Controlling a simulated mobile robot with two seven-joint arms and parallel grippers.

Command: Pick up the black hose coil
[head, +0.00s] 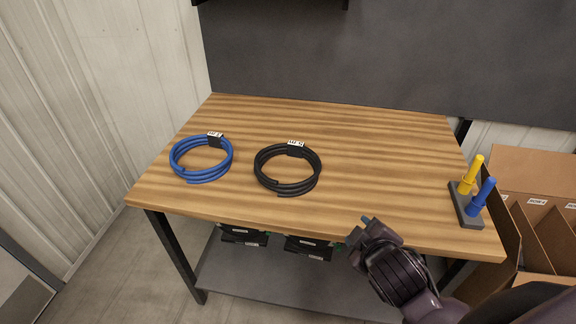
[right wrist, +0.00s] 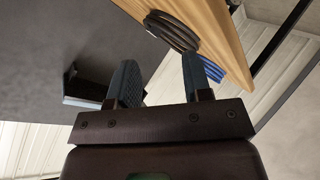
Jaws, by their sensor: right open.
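The black hose coil (head: 287,187) lies flat near the middle of the wooden table (head: 390,150), with a white label on a dark tie at its back edge. It also shows in the right wrist view (right wrist: 172,30), beyond the fingers. My right gripper (head: 366,222) is at the table's front edge, to the right of the coil and nearer to me, apart from it. In the right wrist view my right gripper (right wrist: 163,84) is open, with nothing between its fingers. My left gripper is not in view.
A blue hose coil (head: 201,176) lies left of the black one, with a gap between. A grey block with yellow and blue pegs (head: 466,206) stands at the table's right edge. Cardboard bins (head: 535,175) stand right of the table. Black boxes (head: 243,237) sit on the lower shelf.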

